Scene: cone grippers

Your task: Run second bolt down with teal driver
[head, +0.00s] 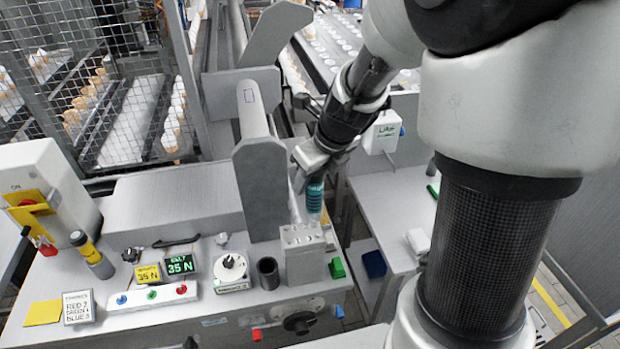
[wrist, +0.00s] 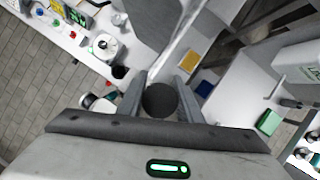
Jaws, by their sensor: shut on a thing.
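My gripper (head: 312,174) is shut on the teal driver (head: 315,197), which hangs roughly upright below it in the head view. In the wrist view, a dark round end (wrist: 160,99), seemingly the driver's top, sits between the two fingers of my gripper (wrist: 160,90). The driver is just behind and above a grey metal block (head: 303,262) with small holes or marks on top. The driver's lower tip is hidden behind or beside the block. I cannot make out the bolts, nor whether the tip touches one.
A tall grey post (head: 262,190) stands close left of the driver. A side table (head: 395,205) is right.

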